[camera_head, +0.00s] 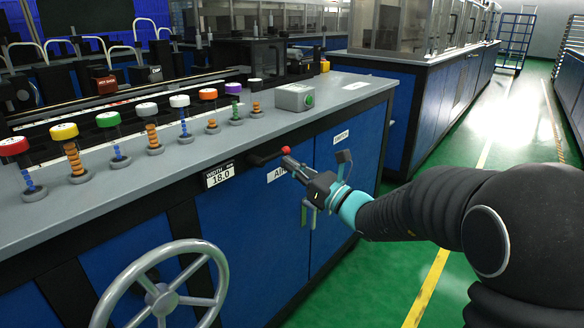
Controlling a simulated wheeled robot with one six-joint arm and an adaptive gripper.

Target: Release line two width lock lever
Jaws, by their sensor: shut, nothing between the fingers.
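A black lever (262,159) with a red knob (286,150) sticks out from the dark strip under the counter's front edge, to the right of a display (218,175) reading "WIDTH mm 18.0". It lies roughly level, its knob toward the right. I take it for the width lock lever; no line number is readable beside it. My gripper (289,165) is shut and empty. Its tips are just below the red knob in the picture; I cannot tell whether they touch it. The gripper partly covers the cabinet front and a label starting "AIR" (277,174).
A grey handwheel (164,299) stands out from the blue cabinet at the lower left. Several colour-capped posts and a grey box with a green button (295,97) stand on the counter (240,136). The green floor (400,270) to the right is free.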

